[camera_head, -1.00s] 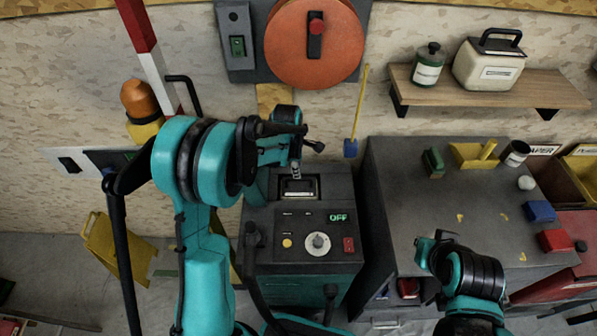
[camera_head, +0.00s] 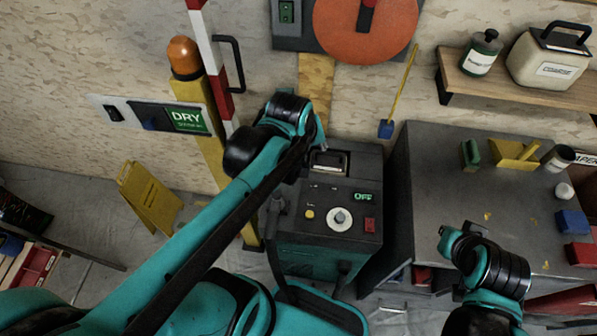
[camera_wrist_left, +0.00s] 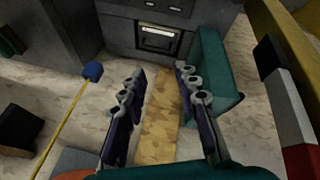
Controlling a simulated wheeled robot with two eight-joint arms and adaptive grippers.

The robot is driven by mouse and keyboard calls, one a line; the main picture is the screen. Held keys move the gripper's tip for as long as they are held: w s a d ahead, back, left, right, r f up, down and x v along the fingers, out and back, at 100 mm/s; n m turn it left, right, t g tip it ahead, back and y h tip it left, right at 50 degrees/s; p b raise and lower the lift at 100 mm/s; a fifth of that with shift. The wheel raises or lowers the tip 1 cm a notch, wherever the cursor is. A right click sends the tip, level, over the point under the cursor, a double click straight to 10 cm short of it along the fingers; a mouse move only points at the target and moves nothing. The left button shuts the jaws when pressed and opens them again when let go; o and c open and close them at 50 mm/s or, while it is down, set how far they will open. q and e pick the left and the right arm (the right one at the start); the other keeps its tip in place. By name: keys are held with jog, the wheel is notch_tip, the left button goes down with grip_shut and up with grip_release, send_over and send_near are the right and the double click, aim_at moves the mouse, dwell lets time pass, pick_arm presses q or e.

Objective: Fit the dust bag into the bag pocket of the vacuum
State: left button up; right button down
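The vacuum is the dark grey machine (camera_head: 327,240) with a dial, a red button and an OFF display. A slot with a light frame on its top, likely the bag pocket (camera_head: 328,161), shows in the head view and at the top of the left wrist view (camera_wrist_left: 160,38). My left gripper (camera_wrist_left: 160,74) is open, its two fingers apart with nothing seen between them. In the head view my left wrist mostly hides it, behind the vacuum's top. I cannot make out the dust bag.
A grey bench (camera_head: 430,180) with small blocks stands right of the vacuum. A red-white post (camera_head: 212,65) and yellow post stand to its left. A yellow floor sign (camera_head: 150,197) is further left. A shelf (camera_head: 500,92) hangs upper right.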

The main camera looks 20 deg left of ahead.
pick_arm(q)
jog(key=s+m+t, duration=0.1)
jog(key=s+m, duration=0.6)
jog(key=s, duration=0.1)
jog(key=shift+f+t, duration=0.35)
jog(key=shift+t, duration=0.05)
jog(key=shift+s+f, duration=0.1)
jog(key=shift+f, duration=0.05)
